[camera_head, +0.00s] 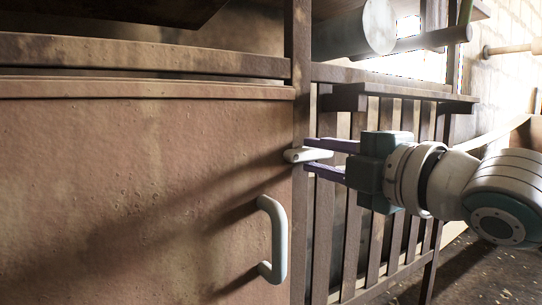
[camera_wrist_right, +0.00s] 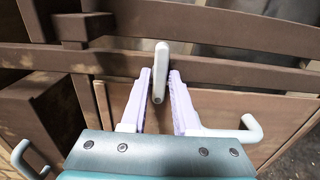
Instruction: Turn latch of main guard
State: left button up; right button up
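The main guard is a large worn brown panel (camera_head: 140,190) on the left of the head view, with a pale handle (camera_head: 275,240) near its right edge. The latch (camera_head: 307,155) is a small pale bar lying level across the panel edge and the post. My right gripper (camera_head: 304,153) reaches in from the right with its purple fingers apart, one above and one below the latch. In the right wrist view the latch (camera_wrist_right: 161,70) stands between the fingertips (camera_wrist_right: 161,75), with narrow gaps at both sides. My left gripper is not in view.
A slatted brown guard (camera_head: 375,190) stands right of the post (camera_head: 299,75), behind my gripper. A thick grey cylinder (camera_head: 375,25) sits above it. Brown rails (camera_head: 150,52) run above the panel. Two pale handles show in the wrist view, at left (camera_wrist_right: 22,160) and right (camera_wrist_right: 250,131).

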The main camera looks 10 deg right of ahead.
grip_shut()
